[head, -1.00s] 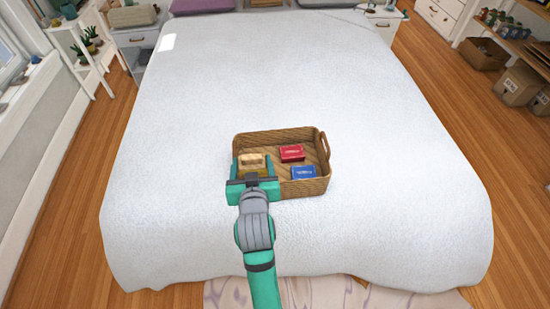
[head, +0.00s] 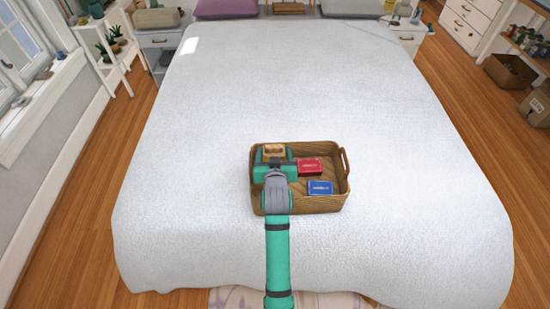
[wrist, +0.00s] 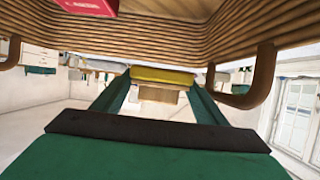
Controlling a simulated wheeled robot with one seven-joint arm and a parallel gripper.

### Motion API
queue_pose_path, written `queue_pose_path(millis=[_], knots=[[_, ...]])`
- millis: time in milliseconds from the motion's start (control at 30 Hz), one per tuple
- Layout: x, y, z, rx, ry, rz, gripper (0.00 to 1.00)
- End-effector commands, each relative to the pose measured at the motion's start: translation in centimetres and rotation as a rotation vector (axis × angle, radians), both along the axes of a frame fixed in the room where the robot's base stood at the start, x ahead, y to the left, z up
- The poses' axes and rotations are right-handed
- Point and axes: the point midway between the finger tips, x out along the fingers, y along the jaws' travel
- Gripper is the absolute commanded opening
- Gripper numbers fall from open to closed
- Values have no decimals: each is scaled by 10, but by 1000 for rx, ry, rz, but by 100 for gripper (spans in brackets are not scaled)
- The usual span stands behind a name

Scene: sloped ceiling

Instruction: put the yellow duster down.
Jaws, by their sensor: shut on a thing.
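The yellow duster (head: 273,149) is a small block with a pale wooden-looking top. In the wrist view its yellow side (wrist: 162,77) shows between my fingers. My gripper (head: 273,154) is shut on it, one finger on each side. Both appear within the outline of the wicker basket (head: 325,204), at its back left. I cannot tell whether the duster touches the basket floor. The basket stands on the bed.
A red box (head: 310,166) and a blue box (head: 320,187) lie in the basket, to the right of my gripper. The white bed cover (head: 420,160) is clear around the basket. A plant shelf (head: 112,65) stands at the far left.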

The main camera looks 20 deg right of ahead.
Motion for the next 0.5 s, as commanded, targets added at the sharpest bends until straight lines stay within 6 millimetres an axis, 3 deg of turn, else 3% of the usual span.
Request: queue_pose_path(millis=[333,500], knots=[[15,-11,-22,1,0,-3,43],[14,-11,-46,1,2,-4,43]])
